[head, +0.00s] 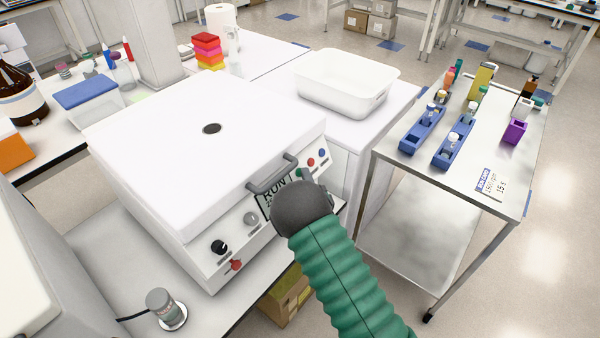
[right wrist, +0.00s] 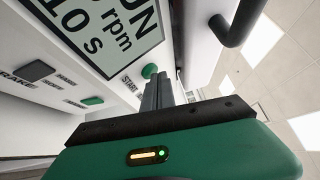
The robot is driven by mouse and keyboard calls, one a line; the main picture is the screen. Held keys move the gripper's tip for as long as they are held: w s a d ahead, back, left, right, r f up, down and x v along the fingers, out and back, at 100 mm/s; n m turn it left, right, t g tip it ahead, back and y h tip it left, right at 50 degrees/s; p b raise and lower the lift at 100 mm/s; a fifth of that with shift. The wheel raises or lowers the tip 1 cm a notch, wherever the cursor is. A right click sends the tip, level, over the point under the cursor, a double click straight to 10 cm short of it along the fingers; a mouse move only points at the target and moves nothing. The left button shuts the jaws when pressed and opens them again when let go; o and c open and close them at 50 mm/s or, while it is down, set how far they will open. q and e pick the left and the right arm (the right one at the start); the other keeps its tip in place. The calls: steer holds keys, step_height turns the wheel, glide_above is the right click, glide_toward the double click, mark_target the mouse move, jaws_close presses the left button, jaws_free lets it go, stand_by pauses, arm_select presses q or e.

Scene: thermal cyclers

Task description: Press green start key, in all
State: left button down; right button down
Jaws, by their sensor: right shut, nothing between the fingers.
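The white machine (head: 190,150) has a closed lid, a grey handle (head: 271,175) and a front panel with a display (head: 265,204) reading RUN. In the right wrist view the display (right wrist: 105,30) shows RUN, rpm and a seconds line. The green start key (right wrist: 149,71), beside START lettering, is right at the fingertips of my right gripper (right wrist: 157,82). The gripper is shut and empty; whether it touches the key I cannot tell. My left gripper is not in view.
A second green key (right wrist: 92,100) and a dark key (right wrist: 33,71) sit on the panel. Red and blue buttons (head: 317,157), knobs (head: 219,247) and a red switch (head: 235,265) are nearby. A steel cart (head: 440,185) with blue racks stands right; a white tub (head: 345,85) is behind.

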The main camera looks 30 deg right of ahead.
steer(key=shift+s+d+r, duration=0.2)
steer(key=shift+s+r, duration=0.05)
steer(key=shift+s, duration=0.25)
steer(key=s, duration=0.1)
steer(key=s+d+r+p, duration=0.1)
steer(key=s+r+p, duration=0.1)
steer(key=s, duration=0.1)
steer(key=shift+d, duration=0.4)
steer(key=shift+r, duration=0.1)
stand_by(0.4)
